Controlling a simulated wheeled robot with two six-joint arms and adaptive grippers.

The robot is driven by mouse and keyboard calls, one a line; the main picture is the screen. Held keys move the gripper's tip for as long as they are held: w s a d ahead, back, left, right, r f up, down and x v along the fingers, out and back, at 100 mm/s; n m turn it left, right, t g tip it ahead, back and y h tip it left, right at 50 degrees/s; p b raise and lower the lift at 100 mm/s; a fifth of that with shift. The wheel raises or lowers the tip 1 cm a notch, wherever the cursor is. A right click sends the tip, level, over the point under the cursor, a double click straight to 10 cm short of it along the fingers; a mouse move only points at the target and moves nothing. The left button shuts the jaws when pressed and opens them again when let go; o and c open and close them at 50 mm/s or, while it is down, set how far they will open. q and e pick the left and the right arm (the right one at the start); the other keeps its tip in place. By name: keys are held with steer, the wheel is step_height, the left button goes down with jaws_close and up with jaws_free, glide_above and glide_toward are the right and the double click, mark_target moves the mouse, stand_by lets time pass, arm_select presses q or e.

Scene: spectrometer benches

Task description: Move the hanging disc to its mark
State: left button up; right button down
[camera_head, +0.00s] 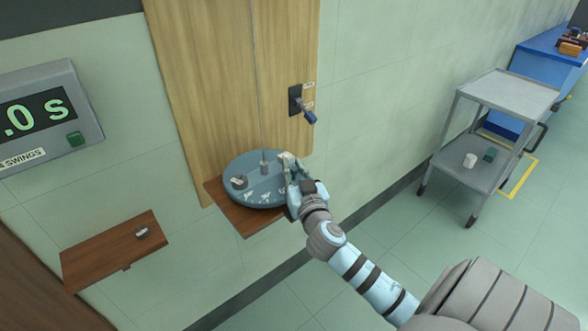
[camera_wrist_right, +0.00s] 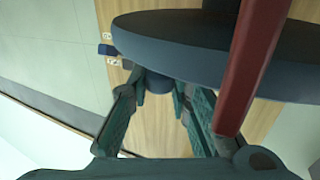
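The hanging disc (camera_head: 258,188) is round and blue-grey, at the end of a thin wire in front of a wooden wall panel. My right gripper (camera_head: 290,165) is at the disc's right edge. In the right wrist view the disc (camera_wrist_right: 190,45) fills the top, and the gripper's teal fingers (camera_wrist_right: 160,90) flank a short dark blue stub at its rim, with no clear gap. My left gripper is out of view.
A brown wooden shelf (camera_head: 224,210) lies under the disc. A grey cart (camera_head: 512,92) stands right. Floor between is clear.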

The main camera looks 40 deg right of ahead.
mark_target(294, 159)
steer(key=shift+w+d+n+y, duration=0.15)
steer(key=shift+n+y, duration=0.15)
steer(key=shift+y, duration=0.2)
steer(key=shift+w+d+f+n+t+y+b, duration=0.1)
steer(key=shift+w+d+n+t+y+b, duration=0.2)
steer(key=shift+n+y+b, duration=0.35)
steer(key=shift+w+d+n+t+y+b, duration=0.25)
steer(key=shift+n+y, duration=0.25)
steer(key=shift+y, duration=0.45)
steer(key=shift+w+d+f+n+t+y+b, duration=0.1)
steer(key=shift+w+d+n+t+y+b, duration=0.25)
steer(key=shift+n+y, duration=0.35)
steer(key=shift+r+y, duration=0.15)
steer(key=shift+y, duration=0.25)
steer(key=shift+w+d+r+n+y+p, duration=0.2)
steer(key=shift+w+r+n+y+p, duration=0.15)
steer(key=shift+y+p, duration=0.3)
steer(key=shift+w+d+n+y+p, duration=0.1)
steer(key=shift+w+n+y+p, duration=0.15)
steer(key=shift+y+p, duration=0.2)
steer(key=shift+f+n+y+p, duration=0.25)
steer(key=shift+y+p, duration=0.05)
steer(key=shift+f, duration=0.1)
